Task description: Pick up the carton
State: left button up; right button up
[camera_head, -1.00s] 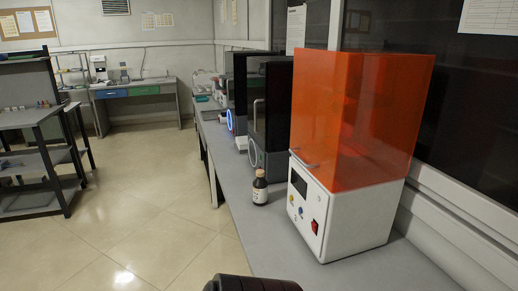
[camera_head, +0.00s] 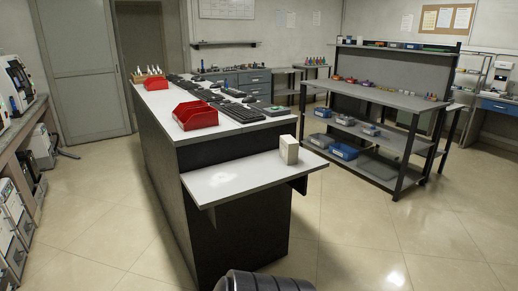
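A small cream-coloured upright box, which looks like the carton (camera_head: 288,150), stands on the white shelf (camera_head: 225,180) at the near end of the central island. It is close to the shelf's back right part. A dark rounded part of my own body shows at the bottom edge of the view. Neither of my grippers is in view, so I cannot see what they hold.
The island (camera_head: 225,120) carries two red bins (camera_head: 195,114), keyboards and other items. A dark-framed rack (camera_head: 385,105) with blue bins stands to the right. A bench with machines (camera_head: 14,82) lines the left. The tiled floor (camera_head: 400,230) at the front right is clear.

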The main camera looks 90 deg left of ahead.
aim_at(289, 147)
jog(key=j+u, duration=0.1)
jog(key=u, duration=2.45)
